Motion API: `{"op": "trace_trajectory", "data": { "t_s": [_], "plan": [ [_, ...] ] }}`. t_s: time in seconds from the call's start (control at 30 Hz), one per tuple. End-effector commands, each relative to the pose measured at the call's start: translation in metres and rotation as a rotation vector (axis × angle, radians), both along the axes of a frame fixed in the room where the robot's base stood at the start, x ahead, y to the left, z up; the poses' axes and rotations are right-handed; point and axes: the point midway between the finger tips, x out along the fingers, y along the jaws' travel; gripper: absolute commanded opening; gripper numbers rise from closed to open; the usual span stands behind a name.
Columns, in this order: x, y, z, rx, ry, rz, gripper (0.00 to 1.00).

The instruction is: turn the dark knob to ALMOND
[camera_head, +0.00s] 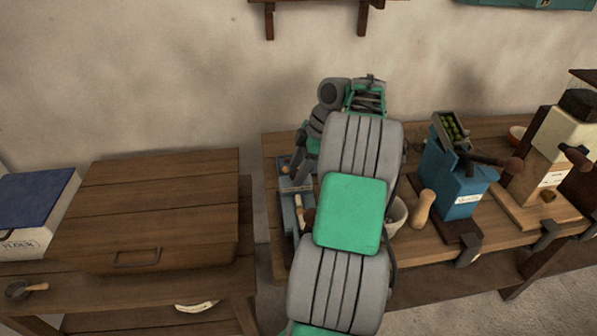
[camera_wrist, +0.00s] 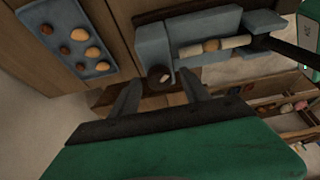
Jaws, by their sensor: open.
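The dark knob (camera_wrist: 154,71) shows in the wrist view as a small round dark piece with a pale mark. It sits at the near left corner of a blue-grey device (camera_wrist: 152,44) that holds a pale and brown roller (camera_wrist: 215,46). My gripper (camera_wrist: 160,82) is open, with one finger on each side of the knob's near side. I cannot tell whether the fingers touch it. No ALMOND lettering is readable. In the head view my arm covers the knob and my gripper's fingertips; part of the blue device (camera_head: 288,218) shows left of the arm.
A blue tray (camera_wrist: 45,28) with several brown and tan nuts lies left of the device. On the bench right of my arm stand a pale bowl (camera_head: 397,215), a wooden peg (camera_head: 424,208), a blue grinder (camera_head: 452,183) and a cream machine (camera_head: 560,150). A wooden chest (camera_head: 150,205) stands left.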

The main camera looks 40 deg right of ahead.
Motion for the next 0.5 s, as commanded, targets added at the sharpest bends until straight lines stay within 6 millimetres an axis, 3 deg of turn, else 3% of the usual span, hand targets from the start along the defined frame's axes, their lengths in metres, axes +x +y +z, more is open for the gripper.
{"op": "trace_trajectory", "data": {
  "t_s": [0.13,0.5],
  "plan": [
    [0.0002,0.0002,0.0009,0.0,0.0,0.0,0.53],
    [0.0001,0.0003,0.0009,0.0,0.0,0.0,0.22]
  ]
}}
